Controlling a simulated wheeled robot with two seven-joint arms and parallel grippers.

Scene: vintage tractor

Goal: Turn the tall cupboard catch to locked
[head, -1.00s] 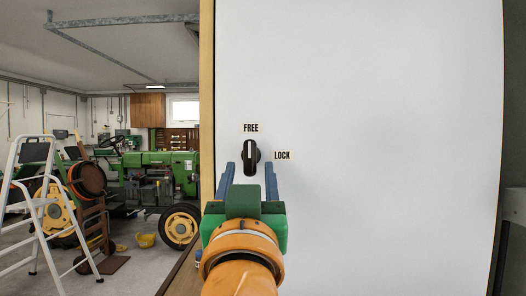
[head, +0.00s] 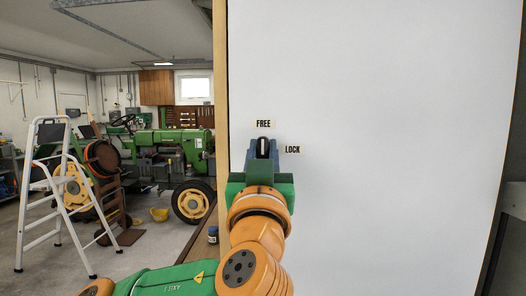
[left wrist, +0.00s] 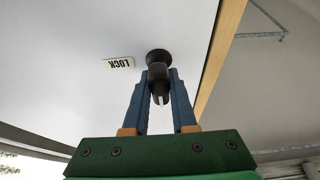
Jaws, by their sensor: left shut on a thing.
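The catch (head: 263,146) is a black knob with a white line, on the white door of the tall cupboard (head: 370,120). The line points up toward the FREE label (head: 263,124). The LOCK label (head: 292,149) is to the right of the knob. My left gripper (head: 263,150) is at the knob, its blue fingers on either side, shut on it. In the left wrist view the catch (left wrist: 158,72) sits between the two fingers, and the LOCK label (left wrist: 118,63) shows upside down. The lower part of the knob is hidden in the head view. My right gripper is not in view.
The cupboard's wooden side edge (head: 220,100) is just left of the catch. The door face around the catch is clear.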

